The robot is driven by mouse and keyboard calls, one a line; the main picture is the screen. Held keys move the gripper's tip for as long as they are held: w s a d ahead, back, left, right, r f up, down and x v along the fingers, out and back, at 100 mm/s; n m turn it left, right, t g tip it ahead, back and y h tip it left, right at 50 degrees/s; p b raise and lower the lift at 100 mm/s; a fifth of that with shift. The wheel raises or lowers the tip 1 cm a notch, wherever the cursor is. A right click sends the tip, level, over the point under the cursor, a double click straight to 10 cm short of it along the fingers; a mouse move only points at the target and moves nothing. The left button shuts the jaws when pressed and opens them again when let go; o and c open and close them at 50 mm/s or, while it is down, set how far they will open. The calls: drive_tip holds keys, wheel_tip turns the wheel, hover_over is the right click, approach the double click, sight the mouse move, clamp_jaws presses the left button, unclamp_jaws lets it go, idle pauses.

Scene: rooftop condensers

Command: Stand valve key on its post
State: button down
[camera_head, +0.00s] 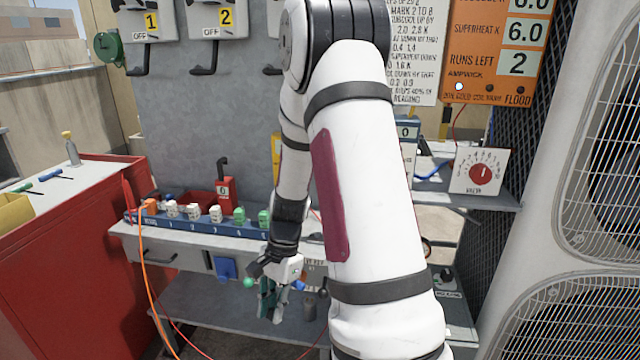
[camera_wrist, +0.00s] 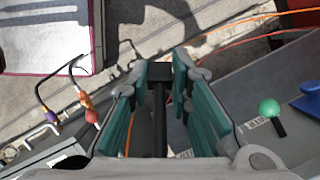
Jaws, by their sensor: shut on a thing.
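My gripper (camera_head: 272,308) hangs low in front of the grey bench, mostly below its top edge. In the wrist view its teal pads (camera_wrist: 160,105) are closed on a dark bar with a wider block at its far end. This bar looks like the valve key (camera_wrist: 160,128). In the head view the key cannot be made out, as the gripper and arm hide it. I cannot pick out the post with certainty in either view.
The bench (camera_head: 130,232) carries a blue rack (camera_head: 180,226) of white and green fittings and a red block (camera_head: 226,190). A red cabinet (camera_head: 60,270) stands left and a condenser (camera_head: 575,200) right. A green ball knob (camera_wrist: 268,107) and orange hoses lie near the gripper.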

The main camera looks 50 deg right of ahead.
drive_tip(key=w+d+r+n+t+h+p, duration=0.1)
drive_tip(key=w+d+r+n+h+p, duration=0.15)
drive_tip(key=d+r, duration=0.35)
drive_tip(key=w+d+r+n+t+h+p, duration=0.1)
drive_tip(key=d+r+h+p, duration=0.1)
drive_tip(key=d+r+p, duration=0.35)
drive_tip(key=w+d+r+n+t+h+p, duration=0.1)
drive_tip(key=d+r+n+h+p, duration=0.2)
drive_tip(key=d, duration=0.6)
drive_tip(key=shift+m, duration=0.45)
drive_tip(key=shift+w+a+f+b, duration=0.1)
drive_tip(key=shift+f+b, duration=1.15)
drive_tip(key=shift+f, duration=0.05)
drive_tip(key=shift+w+a+f+b, duration=0.1)
drive_tip(key=shift+f+b, duration=1.15)
drive_tip(key=shift+f, duration=0.05)
drive_tip(key=shift+f+b, duration=0.95)
